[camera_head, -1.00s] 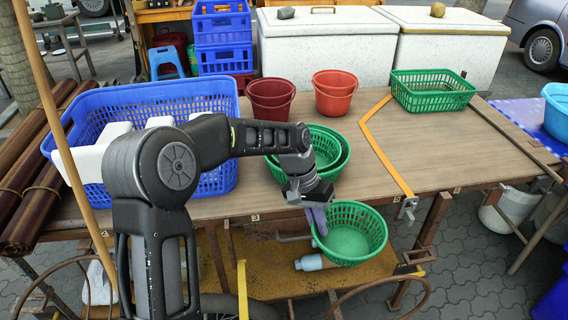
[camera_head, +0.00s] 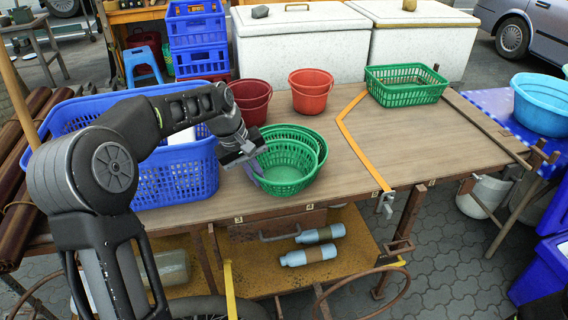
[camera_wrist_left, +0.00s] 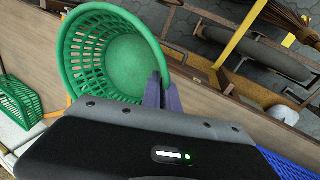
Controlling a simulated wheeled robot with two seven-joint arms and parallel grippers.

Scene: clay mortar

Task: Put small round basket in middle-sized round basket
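The small round green basket (camera_head: 285,176) is held at its left rim by my left gripper (camera_head: 252,170), whose purple fingers are shut on it. In the left wrist view this gripper (camera_wrist_left: 161,92) pinches the rim of the basket (camera_wrist_left: 88,68), which looks empty. The middle-sized round green basket (camera_head: 322,146) is on the table, partly hidden behind the small one. More than one green rim shows there, seemingly nested. The small basket overlaps its front in the head view; I cannot tell how far above or in front it is. My right gripper is not in view.
A large blue basket (camera_head: 180,182) stands left of the green baskets, close to my left arm. Dark red (camera_head: 250,100) and orange-red (camera_head: 311,92) buckets stand behind them. A green rectangular basket (camera_head: 405,88) is at the back right. The table's (camera_head: 430,142) right part is mostly clear.

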